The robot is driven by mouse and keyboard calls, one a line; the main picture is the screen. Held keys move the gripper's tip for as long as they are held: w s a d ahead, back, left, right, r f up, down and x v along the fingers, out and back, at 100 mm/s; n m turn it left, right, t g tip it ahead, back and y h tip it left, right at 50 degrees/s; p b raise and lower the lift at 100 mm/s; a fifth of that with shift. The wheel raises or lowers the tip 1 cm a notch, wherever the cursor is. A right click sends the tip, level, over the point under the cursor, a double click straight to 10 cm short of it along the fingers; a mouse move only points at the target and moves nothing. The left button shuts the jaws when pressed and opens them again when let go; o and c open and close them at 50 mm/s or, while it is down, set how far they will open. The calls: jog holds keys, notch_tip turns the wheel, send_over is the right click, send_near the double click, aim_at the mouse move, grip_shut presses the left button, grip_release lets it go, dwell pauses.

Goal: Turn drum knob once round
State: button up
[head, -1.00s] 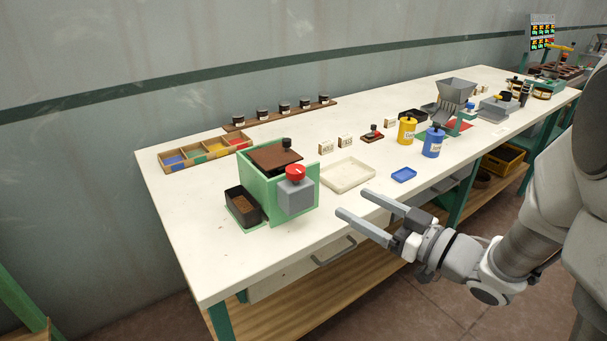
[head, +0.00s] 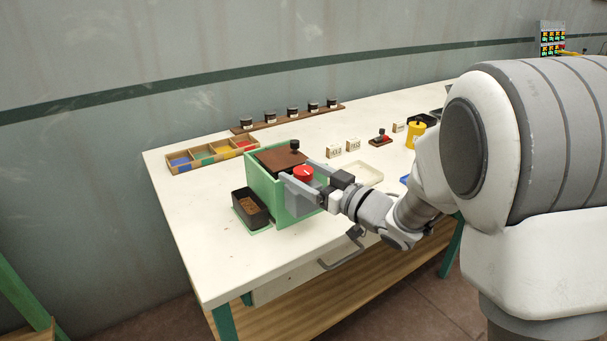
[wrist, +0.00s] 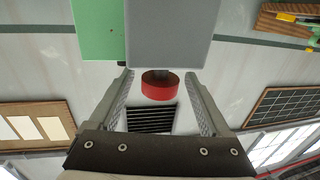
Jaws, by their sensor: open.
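The drum sorter is a green box (head: 262,188) with a brown lid (head: 279,158) and a small black knob (head: 294,146) on top. A red round knob (head: 303,173) stands out from the grey block on its front right. In the wrist view the red knob (wrist: 161,86) sits below the grey block (wrist: 168,35), between my two fingers. My gripper (head: 294,184) is open, with one finger on each side of the red knob in the head view. I cannot tell whether the fingers touch it.
A dark bin (head: 249,208) stands at the sorter's left. A cream tray (head: 366,174) lies to the right. A divided tray (head: 212,153) with coloured compartments and a rack of jars (head: 290,117) stand behind. The front left tabletop is clear.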

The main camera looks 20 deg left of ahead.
grip_shut()
dwell(0.5)
